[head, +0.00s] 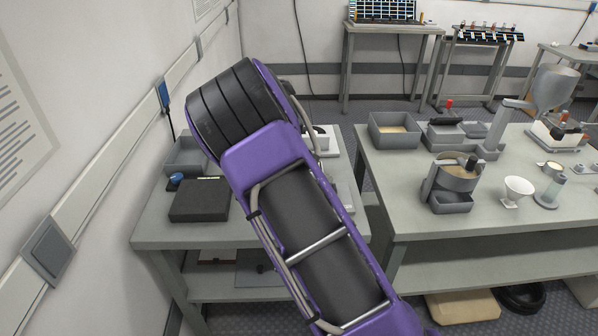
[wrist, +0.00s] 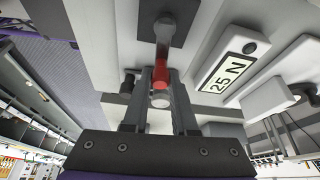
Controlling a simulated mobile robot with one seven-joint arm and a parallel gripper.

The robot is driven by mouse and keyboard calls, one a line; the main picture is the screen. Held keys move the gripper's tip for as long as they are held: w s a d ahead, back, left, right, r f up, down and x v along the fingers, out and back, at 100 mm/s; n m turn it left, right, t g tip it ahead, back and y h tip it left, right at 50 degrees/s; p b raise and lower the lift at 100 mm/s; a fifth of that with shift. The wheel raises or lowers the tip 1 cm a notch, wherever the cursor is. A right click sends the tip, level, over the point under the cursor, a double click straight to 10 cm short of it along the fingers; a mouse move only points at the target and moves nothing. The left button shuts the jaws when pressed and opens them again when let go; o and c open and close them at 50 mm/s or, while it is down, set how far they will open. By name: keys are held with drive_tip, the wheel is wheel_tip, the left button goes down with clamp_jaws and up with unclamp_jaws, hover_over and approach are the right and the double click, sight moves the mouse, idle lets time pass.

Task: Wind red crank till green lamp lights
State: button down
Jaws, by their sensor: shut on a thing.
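In the wrist view, my gripper (wrist: 161,88) has its two dark fingers closed on the red crank (wrist: 161,72). The crank's red grip sits between the fingers, with a pale round end below it. Its grey arm (wrist: 164,38) runs up to a dark square plate (wrist: 172,18) on a pale housing. In the head view, my purple and black arm reaches over the left table and hides my gripper and the crank. I cannot make out a green lamp in either view.
A pale plate marked "25 N" (wrist: 228,70) is beside the crank. In the head view, a black box (head: 200,203) and a grey tray (head: 184,158) are on the left table (head: 160,228). The right table (head: 395,190) holds a grey bin (head: 395,119) and a white funnel (head: 517,187).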

drive_tip(key=shift+s+m+g, duration=0.3)
drive_tip(key=shift+m, duration=0.4)
drive_tip(key=shift+a, duration=0.1)
drive_tip(key=c, duration=0.7)
unclamp_jaws()
drive_tip(key=p+v, duration=0.1)
drive_tip(key=v, duration=1.6)
drive_tip(key=shift+r+p, duration=0.25)
drive_tip(key=shift+p, duration=0.15)
